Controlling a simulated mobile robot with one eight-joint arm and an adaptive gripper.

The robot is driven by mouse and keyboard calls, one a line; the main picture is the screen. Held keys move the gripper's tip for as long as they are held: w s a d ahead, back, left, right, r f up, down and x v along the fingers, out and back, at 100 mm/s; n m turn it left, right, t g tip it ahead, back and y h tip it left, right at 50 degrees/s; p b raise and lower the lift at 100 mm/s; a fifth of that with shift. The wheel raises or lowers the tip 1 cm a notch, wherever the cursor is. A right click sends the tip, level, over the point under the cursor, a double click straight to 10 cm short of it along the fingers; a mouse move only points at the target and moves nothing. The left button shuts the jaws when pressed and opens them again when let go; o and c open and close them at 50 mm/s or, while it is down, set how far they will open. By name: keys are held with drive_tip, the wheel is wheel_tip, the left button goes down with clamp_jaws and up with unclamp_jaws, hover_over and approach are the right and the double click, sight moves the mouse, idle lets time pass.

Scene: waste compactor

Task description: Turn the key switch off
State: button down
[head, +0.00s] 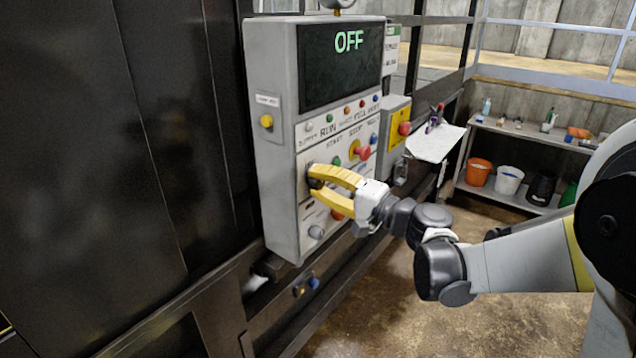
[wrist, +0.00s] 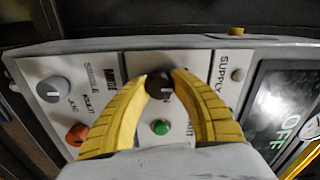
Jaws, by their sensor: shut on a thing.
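The key switch (wrist: 159,85) is a dark round knob on the light front of the control panel. In the wrist view it sits between the two yellow fingertips of my gripper (wrist: 160,78), which touch it from both sides. In the head view my gripper (head: 312,182) reaches the lower left of the panel's button area, its tips closed around the dark switch. The fingers hide most of the switch there. The panel's screen (head: 340,65) reads OFF in green; part of it also shows in the wrist view (wrist: 285,115).
A red mushroom button (head: 362,152) on a yellow disc is right of the gripper. A green button (wrist: 160,127) lies between the fingers in the wrist view. A grey knob (wrist: 54,89) and an orange button (wrist: 76,134) are to its left. A shelf with buckets (head: 508,180) stands at right.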

idle(0.3)
drive_tip(key=c, duration=1.1)
unclamp_jaws()
drive_tip(key=shift+o, duration=0.2)
drive_tip(key=v, duration=1.2)
